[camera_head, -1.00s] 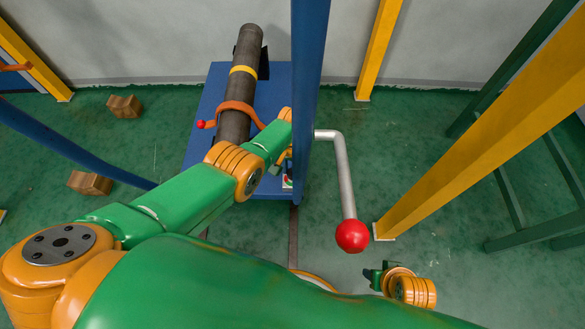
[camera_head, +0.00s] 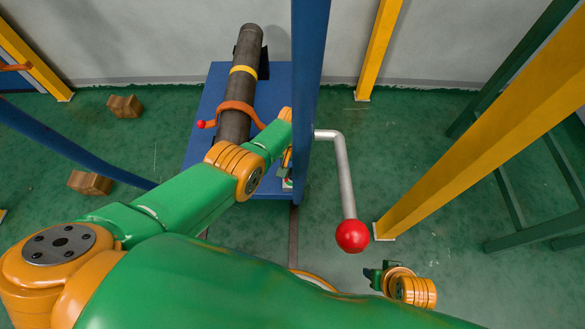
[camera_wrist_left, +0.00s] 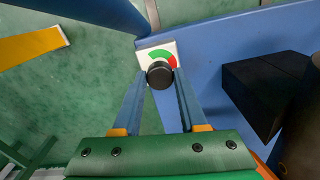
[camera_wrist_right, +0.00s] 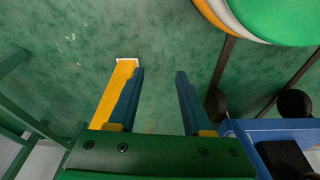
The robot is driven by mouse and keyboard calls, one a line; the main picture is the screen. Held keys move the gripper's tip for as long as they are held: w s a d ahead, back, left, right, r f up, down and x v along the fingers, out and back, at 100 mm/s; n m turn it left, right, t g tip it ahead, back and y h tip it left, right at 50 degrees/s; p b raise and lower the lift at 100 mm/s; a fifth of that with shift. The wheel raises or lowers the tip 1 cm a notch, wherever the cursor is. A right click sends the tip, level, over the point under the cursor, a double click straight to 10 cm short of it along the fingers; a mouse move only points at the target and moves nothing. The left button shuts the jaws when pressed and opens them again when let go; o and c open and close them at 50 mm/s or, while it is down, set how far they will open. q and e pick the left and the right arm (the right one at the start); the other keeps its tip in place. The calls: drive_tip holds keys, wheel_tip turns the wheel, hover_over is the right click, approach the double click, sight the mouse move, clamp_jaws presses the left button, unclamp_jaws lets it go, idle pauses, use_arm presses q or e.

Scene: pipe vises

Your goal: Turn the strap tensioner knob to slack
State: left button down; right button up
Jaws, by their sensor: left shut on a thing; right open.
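The black strap tensioner knob (camera_wrist_left: 159,76) sits on a white dial plate (camera_wrist_left: 145,55) with a green and a red sector, at the corner of the blue bench. My left gripper (camera_wrist_left: 162,80) is shut on the knob, one finger on each side. No pointer mark on the knob can be made out. In the head view the dial plate (camera_head: 288,183) shows only in part, behind a blue post and my left arm. The orange strap (camera_head: 238,106) arches over the dark pipe (camera_head: 247,48). My right gripper (camera_wrist_right: 160,75) is open and empty, over the floor.
A blue post (camera_head: 310,80) stands close by my left gripper. A grey crank with a red ball (camera_head: 352,236) hangs to its right. A yellow post (camera_head: 470,160) slants across the right side. Wooden blocks (camera_head: 124,106) lie on the floor at left.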

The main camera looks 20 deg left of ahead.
use_arm(q)
drive_tip(key=shift+c, duration=2.2)
unclamp_jaws()
drive_tip(key=shift+r, duration=0.15)
wheel_tip(320, 180, up, 3)
drive_tip(key=p, duration=0.3)
drive_tip(key=shift+r, duration=0.1)
wheel_tip(320, 180, up, 3)
drive_tip(key=p, duration=0.3)
drive_tip(key=shift+r+p, duration=0.35)
drive_tip(key=shift+p, duration=0.05)
use_arm(e)
drive_tip(key=s+d+f, duration=0.3)
drive_tip(key=s+f, duration=0.3)
drive_tip(key=f, duration=0.1)
drive_tip(key=shift+s+g, duration=0.3)
drive_tip(key=shift+s, duration=0.1)
